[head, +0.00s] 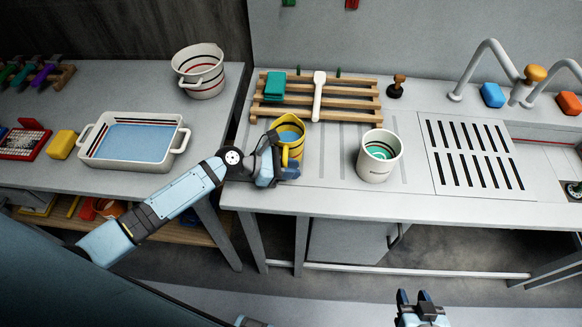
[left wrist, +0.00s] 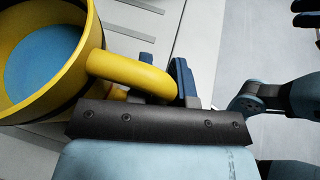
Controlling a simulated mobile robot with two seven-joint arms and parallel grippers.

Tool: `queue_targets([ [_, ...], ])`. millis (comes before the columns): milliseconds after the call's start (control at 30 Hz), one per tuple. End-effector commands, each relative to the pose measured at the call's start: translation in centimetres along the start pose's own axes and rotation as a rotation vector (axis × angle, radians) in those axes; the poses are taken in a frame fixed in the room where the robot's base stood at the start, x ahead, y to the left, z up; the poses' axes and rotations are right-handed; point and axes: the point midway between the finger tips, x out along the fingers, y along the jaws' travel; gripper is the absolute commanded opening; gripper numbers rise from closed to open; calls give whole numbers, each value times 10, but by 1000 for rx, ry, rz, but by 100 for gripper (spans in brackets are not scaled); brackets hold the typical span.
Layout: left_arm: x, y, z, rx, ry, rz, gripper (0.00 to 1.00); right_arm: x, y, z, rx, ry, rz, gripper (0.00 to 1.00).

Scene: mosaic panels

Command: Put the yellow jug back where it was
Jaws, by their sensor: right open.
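The yellow jug (head: 291,138), with dark bands and blue liquid inside, is upright at the left end of the right counter. I cannot tell whether its base touches the counter. My left gripper (head: 277,168) is at its near side, with the jaws closed around the handle. In the left wrist view, the jug (left wrist: 92,90) fills the left side and its handle runs between the fingers (left wrist: 165,82), partly hiding them. My right gripper (head: 420,298) is open and empty at the bottom, in front of the counter.
A white cup (head: 370,170) with a green inside stands right of the jug. Behind is a wooden rack (head: 345,112) with a green block and a white utensil. A basin of water (head: 88,150) and a striped pot (head: 199,80) stand on the left table. A drain grate (head: 470,185) lies right.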

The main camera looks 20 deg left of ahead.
Motion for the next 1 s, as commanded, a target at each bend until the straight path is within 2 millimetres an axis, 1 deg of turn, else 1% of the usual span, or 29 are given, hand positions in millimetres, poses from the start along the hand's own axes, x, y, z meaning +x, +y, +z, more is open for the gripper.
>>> queue_targets([
  [33, 0, 0, 0, 0, 0, 0, 31, 0, 0, 0, 0, 0, 0, 43],
  [67, 0, 0, 0, 0, 0, 0, 38, 0, 0, 0, 0, 0, 0, 43],
  [100, 0, 0, 0, 0, 0, 0, 41, 0, 0, 0, 0, 0, 0, 43],
  [367, -1, 0, 2, 0, 0, 0, 41, 0, 0, -1, -1, 0, 0, 43],
  [400, -2, 0, 4, 1, 0, 0, 41, -1, 0, -1, -1, 0, 0, 43],
  [467, -7, 0, 2, 0, 1, 1, 41, 0, 0, 0, -1, 0, 0, 43],
  [567, -22, 0, 1, 0, 1, 2, 41, 1, 0, 2, -1, 0, 0, 43],
  [800, -74, 0, 0, 1, 3, 0, 41, 5, 0, 8, 0, -2, -2, 43],
  [900, -93, 0, 1, 1, 3, 0, 41, 6, -1, 9, 1, -3, -4, 43],
  [1000, -107, 0, 1, 0, 2, 0, 41, 7, -2, 10, 1, -3, -6, 43],
])
